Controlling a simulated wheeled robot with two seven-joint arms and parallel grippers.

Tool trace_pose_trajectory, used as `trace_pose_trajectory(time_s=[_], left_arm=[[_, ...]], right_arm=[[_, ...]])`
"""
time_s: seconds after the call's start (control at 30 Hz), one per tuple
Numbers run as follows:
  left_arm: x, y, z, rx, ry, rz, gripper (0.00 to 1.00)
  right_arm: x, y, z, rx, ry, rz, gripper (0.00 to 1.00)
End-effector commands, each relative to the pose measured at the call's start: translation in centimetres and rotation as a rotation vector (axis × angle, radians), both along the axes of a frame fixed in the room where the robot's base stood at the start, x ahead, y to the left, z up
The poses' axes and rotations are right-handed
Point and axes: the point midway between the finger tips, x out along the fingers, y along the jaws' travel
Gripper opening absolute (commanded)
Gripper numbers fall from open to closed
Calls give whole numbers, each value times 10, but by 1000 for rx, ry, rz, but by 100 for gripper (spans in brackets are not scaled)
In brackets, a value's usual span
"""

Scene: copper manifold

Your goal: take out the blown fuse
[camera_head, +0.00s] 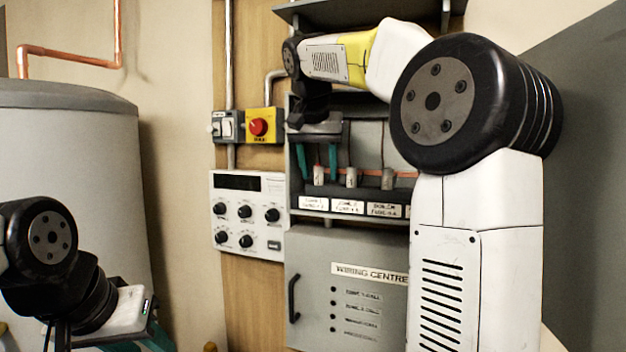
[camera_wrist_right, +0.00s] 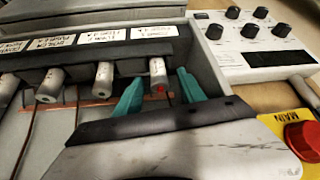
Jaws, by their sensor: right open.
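A pale fuse with a red end (camera_head: 319,174) stands leftmost in the open fuse box; it also shows in the right wrist view (camera_wrist_right: 158,74). It is the only fuse with a visible red mark. My right gripper (camera_head: 318,176) is open, its teal fingers on either side of that fuse, with gaps showing in the right wrist view (camera_wrist_right: 160,88).
Other pale fuses, including a middle one (camera_head: 351,177) and another (camera_head: 388,179), stand to the right in the row above white labels (camera_head: 348,206). A red button (camera_head: 258,127) and a knob panel (camera_head: 248,214) are left of the box. A grey wiring centre cabinet (camera_head: 350,250) is below.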

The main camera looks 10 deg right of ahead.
Motion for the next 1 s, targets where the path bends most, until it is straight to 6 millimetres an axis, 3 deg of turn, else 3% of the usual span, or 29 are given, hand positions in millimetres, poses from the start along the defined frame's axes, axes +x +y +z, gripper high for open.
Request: trace_pose_trajectory(time_s=[0.13,0.17,0.4,1.0], left_arm=[[0,0,0,0,-1,0,36],[0,0,0,0,-1,0,36],[0,0,0,0,-1,0,36],[0,0,0,0,-1,0,36]], right_arm=[[0,0,1,0,-1,0,47],[0,0,1,0,-1,0,43],[0,0,1,0,-1,0,0],[-4,-5,7,0,-3,1,0]])
